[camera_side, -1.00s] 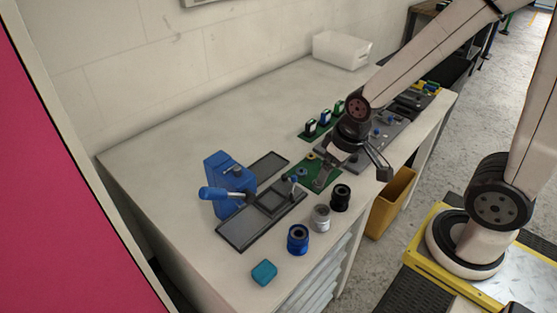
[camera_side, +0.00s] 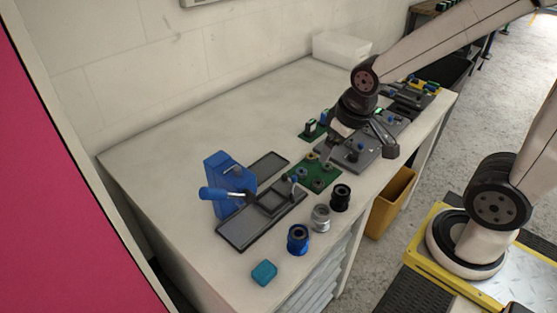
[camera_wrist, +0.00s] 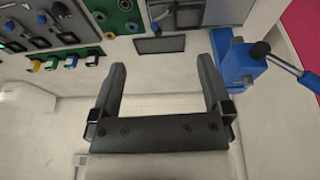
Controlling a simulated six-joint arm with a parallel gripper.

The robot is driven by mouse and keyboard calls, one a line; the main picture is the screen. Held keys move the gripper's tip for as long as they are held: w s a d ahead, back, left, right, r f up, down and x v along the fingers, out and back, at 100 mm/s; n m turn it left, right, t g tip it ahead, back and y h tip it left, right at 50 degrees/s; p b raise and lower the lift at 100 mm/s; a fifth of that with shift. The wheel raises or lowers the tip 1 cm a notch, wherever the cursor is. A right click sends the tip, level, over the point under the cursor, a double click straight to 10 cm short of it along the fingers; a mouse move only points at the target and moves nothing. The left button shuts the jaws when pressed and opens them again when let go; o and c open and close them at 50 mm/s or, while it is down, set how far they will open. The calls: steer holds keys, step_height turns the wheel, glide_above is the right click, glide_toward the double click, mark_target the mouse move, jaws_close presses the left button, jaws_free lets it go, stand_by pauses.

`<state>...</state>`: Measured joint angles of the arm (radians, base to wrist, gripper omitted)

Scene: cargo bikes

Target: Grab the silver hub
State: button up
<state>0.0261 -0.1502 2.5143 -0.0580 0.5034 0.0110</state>
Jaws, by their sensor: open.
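The silver hub (camera_side: 320,217) stands upright on the bench near its front edge in the side view, between a blue hub (camera_side: 298,239) and a black hub (camera_side: 340,197). My gripper (camera_side: 362,142) is above the grey fixture board, up and to the right of the silver hub and well apart from it. In the wrist view my gripper (camera_wrist: 163,75) shows two spread fingers with nothing between them. The silver hub is not visible in the wrist view.
A blue press (camera_side: 222,180) with a lever stands left of the hubs, behind a dark tray (camera_side: 245,230). A green board (camera_side: 318,173) lies behind them. A teal block (camera_side: 264,272) sits at the front. A white bin (camera_side: 341,50) stands at the back; the bench's left rear is clear.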

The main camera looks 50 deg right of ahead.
steer(key=w+d+n+t+h, duration=0.1)
steer(key=w+d+n+t, duration=0.2)
steer(key=w+d+t, duration=0.45)
steer(key=s+a+n+g+y, duration=0.3)
steer(key=s+n+y, duration=0.5)
steer(key=s+y, duration=0.35)
glide_toward(319, 211)
steer(key=shift+w+a+f+y, duration=0.35)
steer(key=shift+w+a+f, duration=0.15)
steer(key=shift+f, duration=0.25)
steer(key=shift+x, duration=1.25)
steer(key=shift+w+a, duration=0.1)
steer(key=shift+x, duration=2.5)
